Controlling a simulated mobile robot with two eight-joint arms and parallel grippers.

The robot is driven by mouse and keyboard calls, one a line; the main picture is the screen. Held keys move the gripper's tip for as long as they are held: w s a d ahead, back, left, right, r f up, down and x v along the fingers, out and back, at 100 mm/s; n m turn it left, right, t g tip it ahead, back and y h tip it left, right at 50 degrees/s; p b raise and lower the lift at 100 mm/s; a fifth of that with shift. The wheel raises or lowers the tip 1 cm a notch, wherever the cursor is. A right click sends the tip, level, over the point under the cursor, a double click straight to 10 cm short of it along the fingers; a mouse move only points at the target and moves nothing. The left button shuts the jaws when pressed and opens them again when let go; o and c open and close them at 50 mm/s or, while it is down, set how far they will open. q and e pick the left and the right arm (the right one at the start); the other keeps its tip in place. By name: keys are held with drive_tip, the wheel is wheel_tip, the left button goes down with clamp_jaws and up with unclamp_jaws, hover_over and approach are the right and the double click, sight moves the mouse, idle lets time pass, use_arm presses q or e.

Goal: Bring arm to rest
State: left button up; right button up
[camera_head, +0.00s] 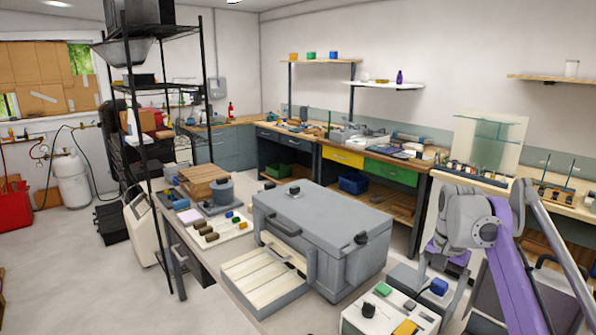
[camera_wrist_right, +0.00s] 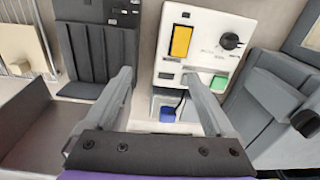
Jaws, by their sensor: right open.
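My right arm (camera_head: 513,262), purple and grey, reaches in from the right edge of the head view and bends down at a grey joint. My right gripper (camera_wrist_right: 158,76) is open in the right wrist view. Its two grey fingers are spread with nothing held between them. Past the fingertips is a white control box (camera_wrist_right: 205,30) with a yellow panel, a black knob and a green button. The same white box (camera_head: 362,322) stands at the bottom of the head view, left of the right gripper. My left arm and gripper are not in view.
A large grey furnace-like box (camera_head: 325,225) stands left of the arm on the bench, with a pale slatted tray (camera_head: 250,283) before it. A glass-panelled stand (camera_head: 490,143) is behind the arm. A black shelf rack (camera_head: 146,150) rises at left. Open floor (camera_head: 80,270) lies at far left.

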drive_tip(key=s+a+f+n+t+p, duration=0.2)
drive_tip(key=s+a+f+n, duration=0.25)
drive_tip(key=s+a, duration=0.5)
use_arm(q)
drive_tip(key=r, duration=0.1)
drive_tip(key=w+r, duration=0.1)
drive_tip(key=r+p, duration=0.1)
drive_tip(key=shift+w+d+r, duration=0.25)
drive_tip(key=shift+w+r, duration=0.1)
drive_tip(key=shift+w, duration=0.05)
use_arm(e)
drive_tip(key=s+a+f+n+t, duration=0.1)
drive_tip(key=s+f+n, duration=0.1)
drive_tip(key=s+f, duration=0.4)
drive_tip(key=s+a+f+n+t, duration=0.2)
drive_tip(key=s+f, duration=0.4)
drive_tip(key=s, duration=0.5)
drive_tip(key=shift+f+n, duration=0.35)
drive_tip(key=shift+f, duration=0.05)
